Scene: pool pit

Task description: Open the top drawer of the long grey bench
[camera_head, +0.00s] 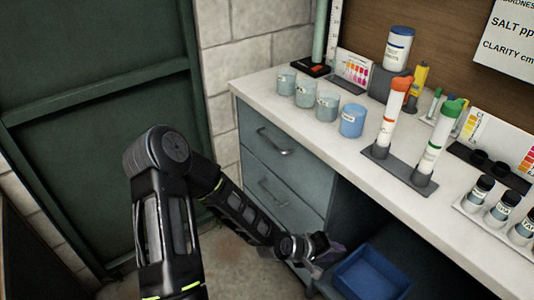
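The long grey bench (336,142) has a pale worktop and stands at the right. Its top drawer (300,170) is closed, with a dark bar handle (273,143) on its front. A second drawer with a similar handle (272,192) sits below it. My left arm reaches across from the lower left. My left gripper (325,250) is low at the bench's front, below and right of both handles and apart from the top handle. Its fingers are small and dark, so I cannot tell whether they are open. My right gripper is not in view.
A blue tray (370,275) lies low beside my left gripper. Several cups (327,104), a rack with two tubes (400,170) and small bottles (474,195) stand on the worktop. A dark green door (100,110) is at left. The floor (232,250) before the drawers looks clear.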

